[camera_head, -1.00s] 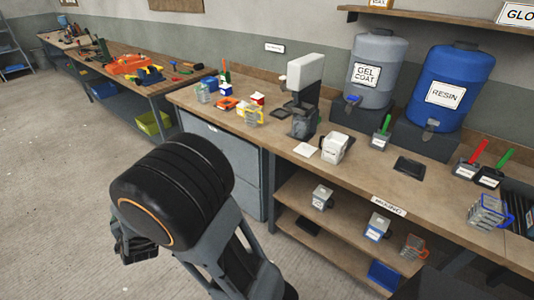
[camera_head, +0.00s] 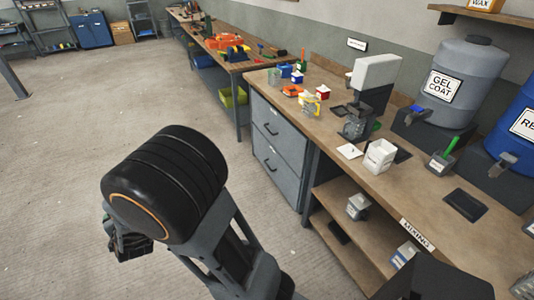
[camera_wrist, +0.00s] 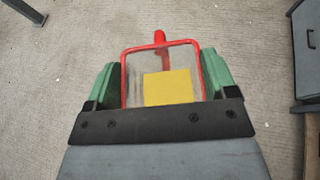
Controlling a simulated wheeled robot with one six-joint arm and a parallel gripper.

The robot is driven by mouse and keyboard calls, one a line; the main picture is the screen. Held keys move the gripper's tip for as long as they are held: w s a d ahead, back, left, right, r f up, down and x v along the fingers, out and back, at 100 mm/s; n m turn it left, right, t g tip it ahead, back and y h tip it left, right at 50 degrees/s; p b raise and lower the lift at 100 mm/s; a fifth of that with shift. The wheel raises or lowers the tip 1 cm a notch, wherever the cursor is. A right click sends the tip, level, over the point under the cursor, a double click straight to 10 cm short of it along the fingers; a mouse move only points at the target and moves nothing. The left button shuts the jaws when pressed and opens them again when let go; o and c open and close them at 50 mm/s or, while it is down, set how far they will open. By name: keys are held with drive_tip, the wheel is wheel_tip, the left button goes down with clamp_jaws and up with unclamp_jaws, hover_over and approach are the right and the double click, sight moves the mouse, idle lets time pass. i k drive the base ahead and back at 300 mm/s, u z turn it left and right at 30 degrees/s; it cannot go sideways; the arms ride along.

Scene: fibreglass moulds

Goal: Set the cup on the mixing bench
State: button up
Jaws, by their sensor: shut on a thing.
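My gripper (camera_wrist: 160,88) is shut on a clear cup (camera_wrist: 160,66) with a red rim, a red handle and a yellow patch, seen in the wrist view between green finger pads. Bare floor lies beneath it. In the head view my gripper (camera_head: 130,245) is low at the left, over the floor and well apart from the bench; the cup is hidden there. The mixing bench (camera_head: 405,190) is the wooden worktop on the right, with a "MIXING" label (camera_head: 417,235) on its front edge.
A white container (camera_head: 380,156), a dispenser (camera_head: 368,100), the gel coat drum (camera_head: 460,80) and the resin drum (camera_head: 522,135) stand on the bench. A dark pad (camera_head: 465,204) lies near its front. Drawers (camera_head: 278,150) and shelves are below. Open floor lies left.

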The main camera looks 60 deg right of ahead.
sight(421, 199)
drive_tip(key=k, duration=0.65)
drive_tip(key=z, duration=1.75)
drive_tip(key=i, duration=0.5)
drive_tip(key=u, duration=0.1)
